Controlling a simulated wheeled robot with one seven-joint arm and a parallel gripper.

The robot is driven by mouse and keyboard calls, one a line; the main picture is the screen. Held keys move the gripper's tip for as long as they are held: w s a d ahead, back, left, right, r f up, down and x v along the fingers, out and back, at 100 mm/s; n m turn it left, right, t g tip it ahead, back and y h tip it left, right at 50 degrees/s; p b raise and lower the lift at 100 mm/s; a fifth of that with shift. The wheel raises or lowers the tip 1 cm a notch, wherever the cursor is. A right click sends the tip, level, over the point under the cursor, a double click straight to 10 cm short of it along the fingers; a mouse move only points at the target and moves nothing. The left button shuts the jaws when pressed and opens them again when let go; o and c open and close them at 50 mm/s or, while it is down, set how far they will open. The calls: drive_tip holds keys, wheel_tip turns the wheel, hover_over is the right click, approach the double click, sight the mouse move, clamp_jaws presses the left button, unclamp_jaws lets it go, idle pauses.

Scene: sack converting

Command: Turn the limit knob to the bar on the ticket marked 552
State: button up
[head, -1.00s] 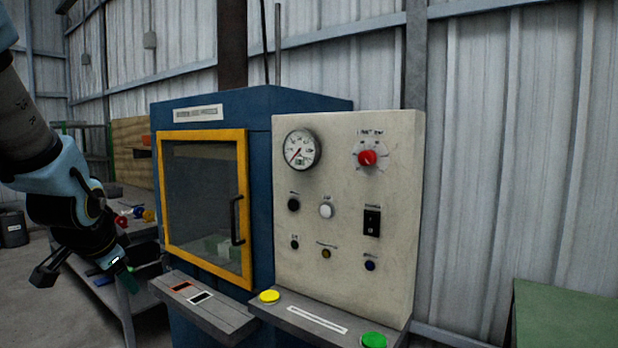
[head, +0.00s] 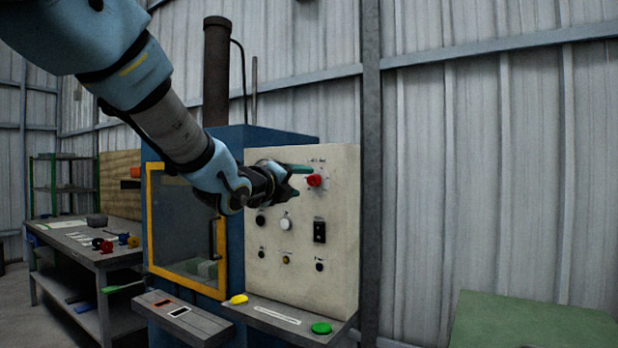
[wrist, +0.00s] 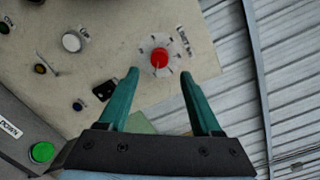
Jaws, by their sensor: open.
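The red limit knob (head: 314,180) sits at the upper right of the cream control panel (head: 335,250). In the wrist view the red knob (wrist: 159,57) has a pale dial with dark marks around it; the writing is too small to read. My gripper (head: 300,178) is in front of the panel, just left of the knob in the head view. In the wrist view its two green fingers (wrist: 160,78) are open and empty, with the knob a little beyond the tips and between their lines. I cannot make out a ticket marked 552. My gripper hides the pressure gauge.
A black switch (head: 320,232) and a white button (head: 285,223) are below the knob. A yellow button (head: 238,299) and a green button (head: 321,328) are on the ledge. A workbench (head: 95,255) with small coloured items stands left.

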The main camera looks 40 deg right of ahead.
sight(312, 181)
drive_tip(key=shift+p+x, duration=0.7)
drive_tip(key=shift+x, duration=2)
drive_tip(key=shift+w, duration=0.1)
clamp_jaws()
